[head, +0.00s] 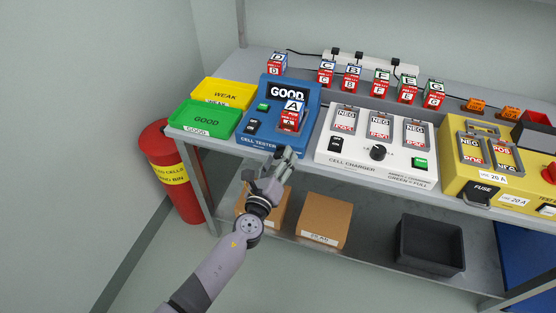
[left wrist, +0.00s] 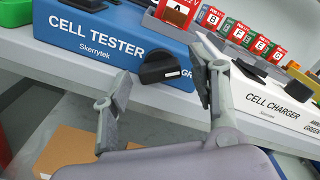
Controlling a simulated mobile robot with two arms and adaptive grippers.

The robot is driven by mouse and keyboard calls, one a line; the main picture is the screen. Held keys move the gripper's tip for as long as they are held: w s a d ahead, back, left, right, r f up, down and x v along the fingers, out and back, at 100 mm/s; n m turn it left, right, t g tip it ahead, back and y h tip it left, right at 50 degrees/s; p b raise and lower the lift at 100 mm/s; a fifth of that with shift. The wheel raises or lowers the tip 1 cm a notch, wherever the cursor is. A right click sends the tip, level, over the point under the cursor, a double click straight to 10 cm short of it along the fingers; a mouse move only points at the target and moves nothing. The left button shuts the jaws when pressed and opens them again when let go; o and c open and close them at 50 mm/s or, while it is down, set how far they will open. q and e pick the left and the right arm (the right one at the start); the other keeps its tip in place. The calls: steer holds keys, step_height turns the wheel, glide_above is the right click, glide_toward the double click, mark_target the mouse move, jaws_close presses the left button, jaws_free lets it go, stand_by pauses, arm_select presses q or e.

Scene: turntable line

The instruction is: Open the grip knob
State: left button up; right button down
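The blue cell tester (head: 262,136) stands on the bench; its display reads GOOD and cell A (head: 291,115) sits in its slot. On its front, a black knob (left wrist: 160,68) with a small white mark shows in the left wrist view. Lettering beside it is partly hidden, starting "GR". My left gripper (head: 285,158) is open in front of the tester's lower right corner. In the left wrist view its fingers (left wrist: 158,85) are spread to either side of the knob, with nothing between them; I cannot tell whether they touch it. In the head view the gripper hides the knob. My right gripper is out of view.
The white cell charger (head: 327,155) with its own black knob (head: 378,152) stands close on the right. Green (head: 188,131) and yellow (head: 246,106) trays are left. Several cells line the back. Cardboard boxes (head: 323,220) and a dark bin (head: 430,245) are below.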

arm_select(q)
steer(key=c, duration=1)
steer(key=shift+f+n+b, duration=0.1)
steer(key=shift+n+b, duration=0.5)
steer(key=shift+n, duration=0.3)
steer(key=n+b, duration=0.1)
steer(key=n, duration=0.1)
steer(key=shift+n, duration=0.3)
steer(key=n+b, duration=0.1)
steer(key=n, duration=0.2)
steer(key=shift+n, duration=0.3)
steer(key=shift+n+b, duration=0.35)
steer(key=shift+n, duration=1.15)
steer(key=o, duration=1.1)
